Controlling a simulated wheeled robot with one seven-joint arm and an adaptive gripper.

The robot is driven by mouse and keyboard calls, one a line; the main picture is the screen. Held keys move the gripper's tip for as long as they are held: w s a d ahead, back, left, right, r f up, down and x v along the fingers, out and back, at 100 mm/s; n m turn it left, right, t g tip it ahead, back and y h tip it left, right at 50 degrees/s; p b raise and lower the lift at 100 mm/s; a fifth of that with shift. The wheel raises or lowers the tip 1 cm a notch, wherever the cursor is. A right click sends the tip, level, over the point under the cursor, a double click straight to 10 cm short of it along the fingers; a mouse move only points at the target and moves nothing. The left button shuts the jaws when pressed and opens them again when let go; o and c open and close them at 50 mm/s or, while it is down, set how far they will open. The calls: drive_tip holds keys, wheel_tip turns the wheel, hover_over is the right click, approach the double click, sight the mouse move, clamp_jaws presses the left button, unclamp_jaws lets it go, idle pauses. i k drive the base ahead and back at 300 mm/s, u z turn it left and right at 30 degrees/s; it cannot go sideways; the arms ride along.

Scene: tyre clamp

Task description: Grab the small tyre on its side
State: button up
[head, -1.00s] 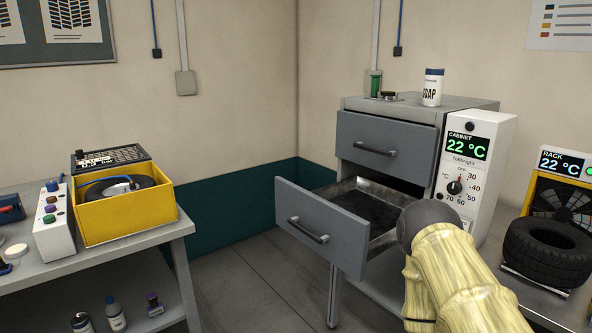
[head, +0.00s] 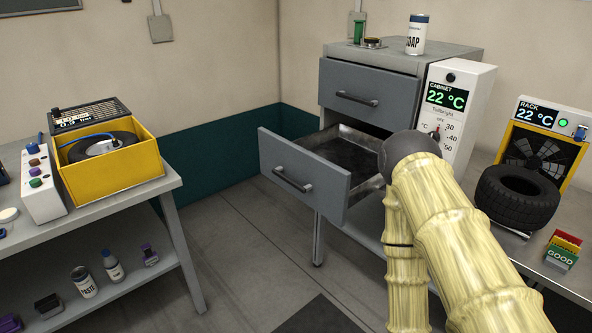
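A black tyre (head: 517,198) with a treaded outer face lies on its side on the right-hand bench, in front of a yellow-framed fan unit. Its hole faces up. Another dark tyre (head: 90,150) lies flat inside a yellow box (head: 120,165) on the left bench, with a blue hose and a pale hub piece over it. I cannot tell for certain which one counts as the small tyre. My arm, in a pale yellow sleeve with a dark round joint, crosses the lower right. My gripper is outside the picture.
An open grey drawer (head: 302,183) juts from the cabinet (head: 365,95), beside my arm. A rack display (head: 537,114) stands behind the right tyre, and coloured cards (head: 562,250) stand in front. Bottles stand on the left lower shelf (head: 140,272). Floor between benches is clear.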

sight(516, 197)
drive_tip(key=z, duration=1.45)
drive_tip(key=k, duration=0.6)
drive_tip(key=u, duration=0.55)
drive_tip(key=i, duration=1.25)
drive_tip(key=z, duration=0.3)
